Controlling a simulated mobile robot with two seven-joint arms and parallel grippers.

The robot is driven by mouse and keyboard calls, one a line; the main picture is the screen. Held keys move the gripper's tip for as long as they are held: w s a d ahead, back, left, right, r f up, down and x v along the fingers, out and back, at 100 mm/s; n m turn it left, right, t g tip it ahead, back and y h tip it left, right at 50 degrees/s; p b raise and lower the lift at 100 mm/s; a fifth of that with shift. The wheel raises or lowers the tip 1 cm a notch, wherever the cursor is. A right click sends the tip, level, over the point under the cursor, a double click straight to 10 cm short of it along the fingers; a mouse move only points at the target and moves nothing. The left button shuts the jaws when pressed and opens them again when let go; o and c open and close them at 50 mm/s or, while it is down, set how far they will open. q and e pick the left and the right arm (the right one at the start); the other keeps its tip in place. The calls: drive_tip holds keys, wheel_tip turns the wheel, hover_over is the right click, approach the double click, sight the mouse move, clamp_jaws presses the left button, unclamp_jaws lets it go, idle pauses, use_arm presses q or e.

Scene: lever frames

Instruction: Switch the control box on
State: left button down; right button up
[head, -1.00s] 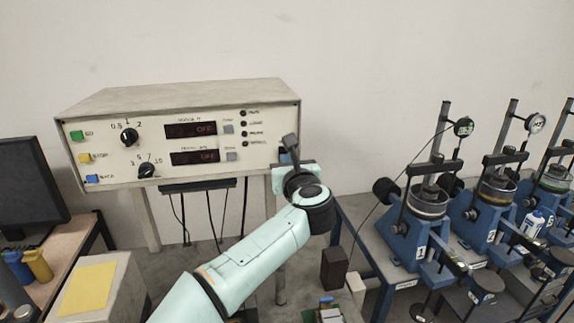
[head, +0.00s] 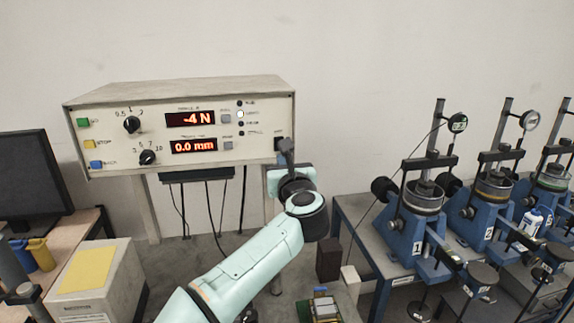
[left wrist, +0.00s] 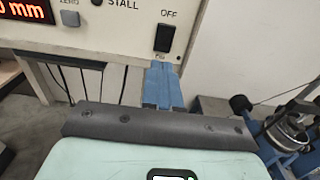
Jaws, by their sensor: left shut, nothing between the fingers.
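The control box (head: 180,98) is a cream panel box on legs against the wall. Its two displays are lit red, reading "-4 N" (head: 190,119) and "0.0 mm" (head: 193,145), and one indicator lamp (head: 240,114) glows white. In the left wrist view the black power rocker switch (left wrist: 164,38) sits at the panel's right end, under the word OFF. My left gripper (head: 286,145) is shut and empty in front of the panel's lower right corner. In the left wrist view its blue fingers (left wrist: 162,84) are just below the switch, seemingly apart from it. My right gripper is not in view.
Green, yellow and blue buttons and two black knobs (head: 132,124) are on the panel's left. Blue numbered lever frames (head: 420,235) stand on a bench at the right. A monitor (head: 32,180) and a box with a yellow sheet (head: 88,270) are at the left.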

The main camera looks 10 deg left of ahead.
use_arm(q)
drive_tip(key=f+b+v, duration=0.1)
drive_tip(key=b+v, duration=0.3)
drive_tip(key=v, duration=0.6)
drive_tip(key=shift+f, duration=0.3)
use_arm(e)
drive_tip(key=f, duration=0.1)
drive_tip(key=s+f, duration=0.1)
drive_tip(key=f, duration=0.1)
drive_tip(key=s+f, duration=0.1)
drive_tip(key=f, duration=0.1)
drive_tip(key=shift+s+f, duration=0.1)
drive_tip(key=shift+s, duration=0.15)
